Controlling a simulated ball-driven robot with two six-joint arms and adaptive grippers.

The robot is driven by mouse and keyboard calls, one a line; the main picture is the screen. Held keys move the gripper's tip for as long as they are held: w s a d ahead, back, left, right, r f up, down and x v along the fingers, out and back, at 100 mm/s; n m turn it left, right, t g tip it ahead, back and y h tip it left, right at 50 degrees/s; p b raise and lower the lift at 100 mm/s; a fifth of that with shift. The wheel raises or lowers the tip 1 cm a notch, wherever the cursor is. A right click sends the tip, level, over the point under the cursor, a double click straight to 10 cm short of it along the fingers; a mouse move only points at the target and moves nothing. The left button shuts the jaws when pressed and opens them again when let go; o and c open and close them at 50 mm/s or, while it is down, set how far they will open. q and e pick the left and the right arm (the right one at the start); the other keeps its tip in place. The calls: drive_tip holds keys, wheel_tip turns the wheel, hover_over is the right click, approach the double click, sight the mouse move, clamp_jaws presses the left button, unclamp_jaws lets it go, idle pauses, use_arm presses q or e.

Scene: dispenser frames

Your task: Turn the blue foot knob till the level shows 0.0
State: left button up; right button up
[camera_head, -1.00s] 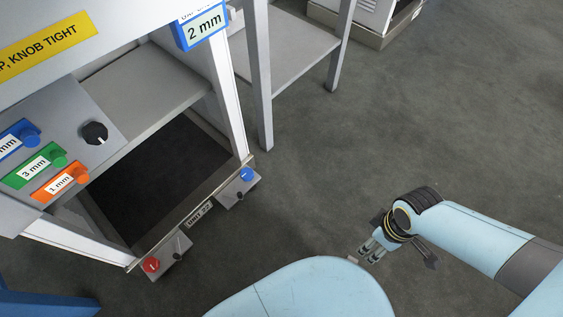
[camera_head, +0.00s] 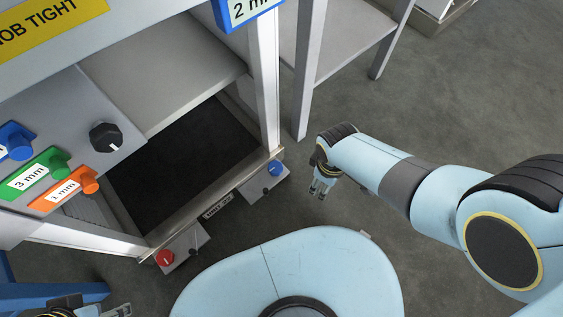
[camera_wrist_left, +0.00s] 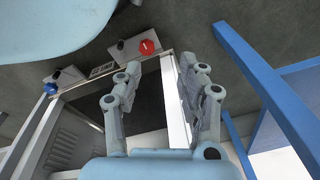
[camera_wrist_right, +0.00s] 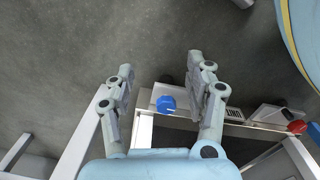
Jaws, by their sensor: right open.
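The blue foot knob (camera_head: 275,168) sits on a grey bracket (camera_head: 262,183) at the right end of the frame's bottom rail. In the right wrist view the blue knob (camera_wrist_right: 166,104) shows between and beyond my right fingertips. My right gripper (camera_head: 320,190) is open and empty, to the right of the blue knob and apart from it. My left gripper (camera_wrist_left: 160,82) is open and empty; the head view shows only a bit of it at the bottom left. No level readout can be made out in these views.
A red knob (camera_head: 165,257) sits on the rail's left bracket. The upper panel has a black dial (camera_head: 106,138) and blue, green and orange (camera_head: 90,181) tagged knobs. A grey table (camera_head: 335,50) stands at the right. Blue bars (camera_wrist_left: 275,95) stand near my left gripper.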

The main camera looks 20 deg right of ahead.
drive_tip(key=w+a+r+n+b, duration=0.15)
drive_tip(key=w+a+n, duration=0.35)
drive_tip(key=w+a, duration=0.55)
use_arm(q)
drive_tip(key=w+d+r+t+b, duration=0.3)
drive_tip(key=w+r+b, duration=0.25)
drive_tip(key=r, duration=0.25)
use_arm(e)
hover_over(275, 167)
drive_tip(key=f, duration=0.7)
drive_tip(key=shift+s+b, duration=0.25)
drive_tip(key=shift+b, duration=0.05)
drive_tip(key=shift+w+f+b, duration=0.2)
drive_tip(key=shift+f+b, duration=0.85)
drive_tip(key=shift+f, duration=0.2)
drive_tip(key=shift+d+f+b, duration=0.1)
drive_tip(key=shift+f+b, duration=0.3)
drive_tip(key=shift+f, duration=0.05)
use_arm(q)
drive_tip(key=f+t, duration=0.1)
drive_tip(key=w+f+t, duration=0.1)
drive_tip(key=f+t, duration=0.3)
drive_tip(key=shift+w+d+f+h, duration=0.2)
drive_tip(key=shift+w+h, duration=0.2)
use_arm(e)
drive_tip(key=shift+f, duration=0.3)
